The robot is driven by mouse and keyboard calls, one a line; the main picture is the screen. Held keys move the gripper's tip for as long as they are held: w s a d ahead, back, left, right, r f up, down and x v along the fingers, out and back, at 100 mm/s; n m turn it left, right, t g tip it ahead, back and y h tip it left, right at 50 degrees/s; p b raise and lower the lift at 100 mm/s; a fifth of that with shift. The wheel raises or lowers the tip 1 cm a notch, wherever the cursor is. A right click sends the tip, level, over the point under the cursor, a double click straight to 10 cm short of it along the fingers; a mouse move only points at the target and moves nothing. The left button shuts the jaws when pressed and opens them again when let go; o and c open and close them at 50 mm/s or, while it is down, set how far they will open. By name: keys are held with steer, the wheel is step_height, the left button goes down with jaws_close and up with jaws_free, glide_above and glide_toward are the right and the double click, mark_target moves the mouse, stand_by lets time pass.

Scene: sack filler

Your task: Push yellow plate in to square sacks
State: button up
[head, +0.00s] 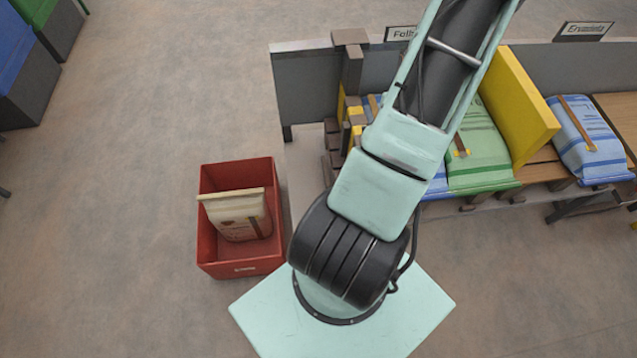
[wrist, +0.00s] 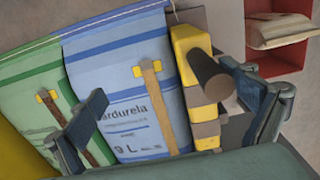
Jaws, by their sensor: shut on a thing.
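In the head view, a large yellow plate (head: 520,105) stands upright across the bench, right of a green sack (head: 478,145). In the wrist view, a yellow block-like piece (wrist: 196,95) with a dark round handle (wrist: 210,73) stands against the blue sack (wrist: 120,85). The green sack (wrist: 35,95) is left of it. My gripper (wrist: 162,85) has its fingers apart, the left before the blue sack and the right close to the handle. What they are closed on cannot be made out. In the head view my arm hides the gripper.
A red crate (head: 204,235) holding a pale sack (head: 238,215) stands on the floor left of my base. Another blue sack (head: 590,140) lies right of the yellow plate. A grey panel (head: 300,85) backs the bench.

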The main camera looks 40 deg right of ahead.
steer(key=shift+w+a+b, duration=0.25)
steer(key=shift+w+a, duration=0.25)
steer(key=shift+a, duration=0.3)
steer(key=shift+w+a+b, duration=0.25)
steer(key=shift+w+a, duration=0.25)
steer(key=shift+a, duration=0.25)
steer(key=shift+r+p, duration=0.75)
steer(key=shift+r, duration=0.8)
steer(key=shift+a+r, duration=0.1)
steer(key=shift+r, duration=2.85)
steer(key=shift+w, duration=0.1)
